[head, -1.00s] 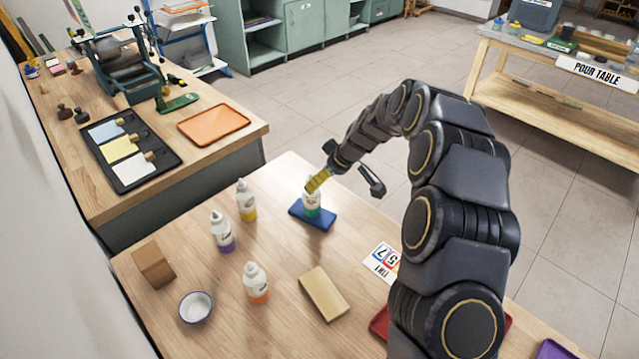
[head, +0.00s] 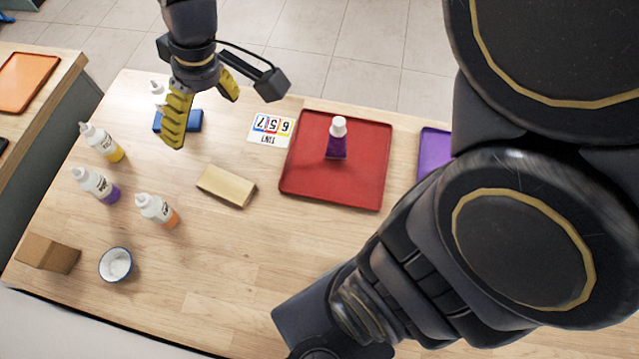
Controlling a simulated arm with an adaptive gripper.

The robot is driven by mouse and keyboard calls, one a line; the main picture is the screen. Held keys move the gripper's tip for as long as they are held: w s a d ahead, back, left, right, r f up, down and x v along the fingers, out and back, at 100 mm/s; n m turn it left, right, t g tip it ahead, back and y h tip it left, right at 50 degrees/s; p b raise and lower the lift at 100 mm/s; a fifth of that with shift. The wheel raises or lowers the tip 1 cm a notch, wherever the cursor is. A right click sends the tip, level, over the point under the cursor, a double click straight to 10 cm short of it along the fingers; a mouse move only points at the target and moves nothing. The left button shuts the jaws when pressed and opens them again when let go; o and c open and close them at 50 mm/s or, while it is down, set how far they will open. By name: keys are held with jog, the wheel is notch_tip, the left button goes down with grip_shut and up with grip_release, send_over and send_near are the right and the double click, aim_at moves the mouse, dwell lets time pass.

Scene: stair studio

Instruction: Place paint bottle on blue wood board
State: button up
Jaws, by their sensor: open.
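The blue wood board (head: 193,121) lies flat on the near table, toward its far left edge. A white-topped paint bottle (head: 157,89) shows at the board, its lower part hidden behind a yellow finger; in the earlier view it stands upright on the board with green paint in it. My gripper (head: 203,120) is open and empty, its yellow fingers in front of the board in the picture. Paint bottles with yellow (head: 103,143), purple (head: 96,185) and orange (head: 157,210) contents stand off the board on the bare table.
A pale wood block (head: 227,186), a brown block (head: 47,253) and a white bowl (head: 115,264) are on the table. A red tray (head: 300,181) holds a purple tube (head: 336,141). A number card (head: 270,129) lies beside it. The table's front middle is clear.

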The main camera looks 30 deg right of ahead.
jog(key=s+d+m+g+h, duration=0.1)
jog(key=s+d+m, duration=0.1)
jog(key=s, duration=0.6)
jog(key=s+d+m+g+h, duration=0.1)
jog(key=s+d+m, duration=0.2)
jog(key=s, duration=0.6)
jog(key=shift+s+d+r+h, duration=0.2)
jog(key=shift+d+r+h, duration=0.1)
jog(key=shift+d, duration=0.4)
